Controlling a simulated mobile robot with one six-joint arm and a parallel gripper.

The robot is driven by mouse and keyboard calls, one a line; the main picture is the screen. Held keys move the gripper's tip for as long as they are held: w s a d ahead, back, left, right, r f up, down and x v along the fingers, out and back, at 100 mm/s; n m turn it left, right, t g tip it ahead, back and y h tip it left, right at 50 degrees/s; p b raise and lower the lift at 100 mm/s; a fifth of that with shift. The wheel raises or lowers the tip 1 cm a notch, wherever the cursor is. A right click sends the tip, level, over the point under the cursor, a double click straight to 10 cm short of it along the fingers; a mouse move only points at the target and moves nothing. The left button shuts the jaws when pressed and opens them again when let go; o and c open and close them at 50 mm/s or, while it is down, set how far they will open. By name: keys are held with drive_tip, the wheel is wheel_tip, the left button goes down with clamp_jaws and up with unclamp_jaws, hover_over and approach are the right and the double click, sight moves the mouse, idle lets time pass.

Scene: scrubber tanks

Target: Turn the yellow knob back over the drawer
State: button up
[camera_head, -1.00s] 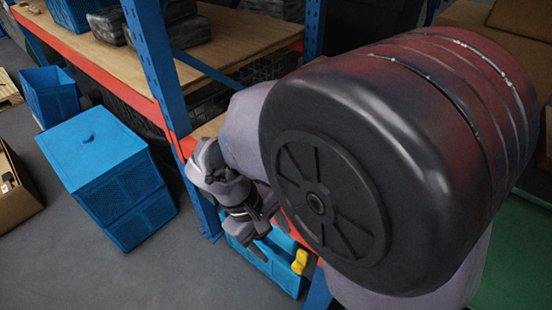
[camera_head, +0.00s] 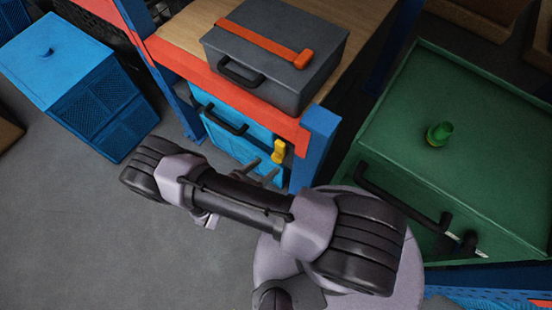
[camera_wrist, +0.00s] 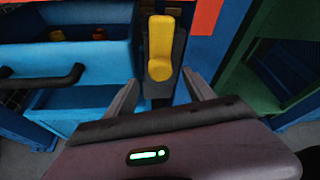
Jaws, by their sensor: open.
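The yellow knob (camera_head: 279,152) sits on the right side of the blue drawer unit (camera_head: 236,142), under the shelf. In the wrist view the knob (camera_wrist: 161,45) stands lengthwise up and down on a dark mount, to the right of the blue drawer (camera_wrist: 95,55), not across it. The drawer has a black handle (camera_wrist: 45,78), and small orange and red items show inside it. My gripper (camera_wrist: 159,80) is open and empty. Its fingers point toward the knob, one on each side of it in the picture; contact cannot be told. The gripper (camera_head: 262,170) is partly hidden by my arm in the head view.
A grey case (camera_head: 275,60) with an orange strap sits on the shelf above. A blue upright post (camera_head: 310,150) stands right of the knob. A green cabinet (camera_head: 470,130) is at the right, and a blue crate (camera_head: 75,85) at the left. Floor between is clear.

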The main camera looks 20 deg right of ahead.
sight(275, 160)
drive_tip(key=b+x, duration=0.1)
drive_tip(key=x, duration=0.5)
drive_tip(key=shift+w+d+f, duration=0.15)
drive_tip(key=shift+d, duration=0.2)
clamp_jaws()
